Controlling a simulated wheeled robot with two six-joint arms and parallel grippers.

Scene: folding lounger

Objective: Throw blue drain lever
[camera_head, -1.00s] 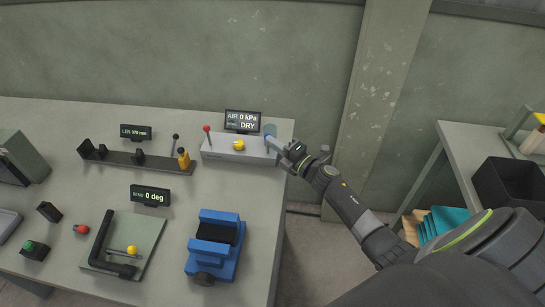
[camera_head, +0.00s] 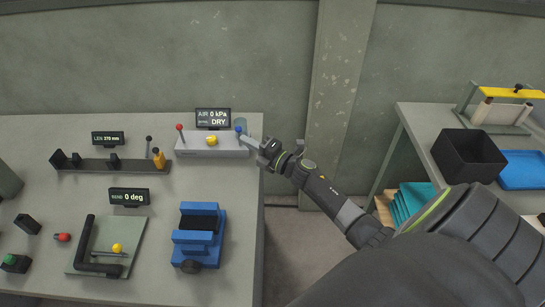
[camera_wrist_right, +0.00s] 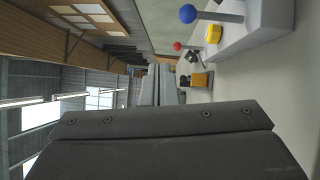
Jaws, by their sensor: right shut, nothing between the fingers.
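The blue drain lever has a blue ball knob (camera_head: 239,129) at the right end of a light grey control box (camera_head: 205,151). The display (camera_head: 213,118) behind the box reads AIR 0 kPa and DRY. My left gripper is out of view.
The box also carries a red-knobbed lever (camera_head: 180,128) and a yellow knob (camera_head: 212,140). A blue vise-like block (camera_head: 199,238) and a bending plate (camera_head: 88,232) lie nearer on the bench. A second table with a black bin (camera_head: 468,157) stands at right.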

